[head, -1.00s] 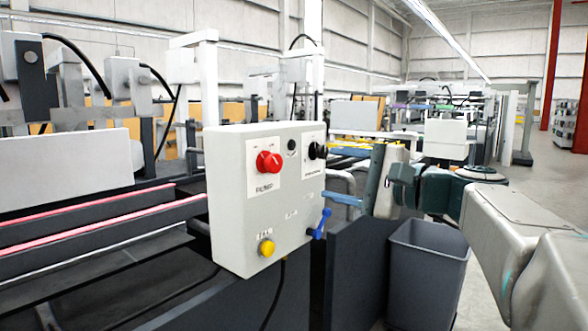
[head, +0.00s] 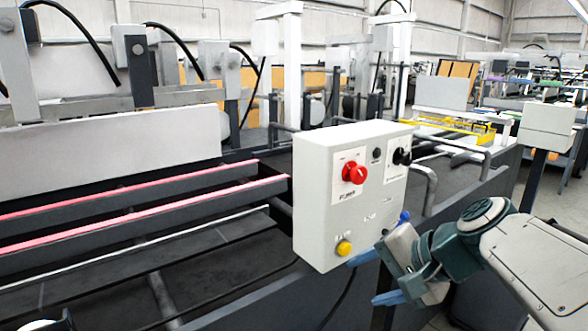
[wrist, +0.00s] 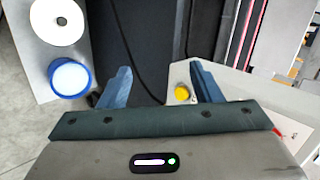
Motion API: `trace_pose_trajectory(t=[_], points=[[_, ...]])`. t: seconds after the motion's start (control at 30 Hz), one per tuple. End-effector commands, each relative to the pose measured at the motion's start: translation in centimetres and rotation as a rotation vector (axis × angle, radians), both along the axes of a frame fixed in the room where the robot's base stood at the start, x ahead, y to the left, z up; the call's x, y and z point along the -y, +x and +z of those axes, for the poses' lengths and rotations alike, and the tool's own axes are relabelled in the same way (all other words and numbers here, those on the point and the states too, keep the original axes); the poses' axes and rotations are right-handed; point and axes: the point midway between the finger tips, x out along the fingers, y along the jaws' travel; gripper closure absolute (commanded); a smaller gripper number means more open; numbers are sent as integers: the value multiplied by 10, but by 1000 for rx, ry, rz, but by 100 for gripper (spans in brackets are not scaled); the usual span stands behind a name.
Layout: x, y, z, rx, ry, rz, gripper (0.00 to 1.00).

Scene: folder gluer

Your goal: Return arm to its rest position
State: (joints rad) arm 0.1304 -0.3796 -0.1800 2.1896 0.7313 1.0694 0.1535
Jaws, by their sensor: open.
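My arm reaches in from the right in the head view. My gripper (head: 376,278) is at the lower right of the white control box (head: 320,205), its blue fingers spread with nothing between them. In the wrist view my gripper (wrist: 160,75) is also open and empty. The box carries a red knob (head: 354,172), a black knob (head: 402,156) and a yellow button (head: 344,248).
Dark rails with red strips (head: 230,190) run along the machine to the left. A second white box on a post (head: 546,128) stands at the right. The wrist view shows a blue-rimmed round thing (wrist: 85,75) and a white disc (wrist: 58,20) on a pale surface.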

Motion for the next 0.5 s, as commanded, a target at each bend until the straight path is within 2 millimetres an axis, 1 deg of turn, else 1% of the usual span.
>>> trace_pose_trajectory(t=[0.03,0.17,0.2,0.3,0.4,0.5], points=[[-6,-13,7,-23,-91,60,42],[-8,-44,-8,-64,-336,221,42],[-7,-52,-11,-73,-408,272,42],[-1,-70,-16,-81,-573,393,42],[5,-82,-18,-82,-698,493,42],[9,-89,-20,-78,-777,555,42]])
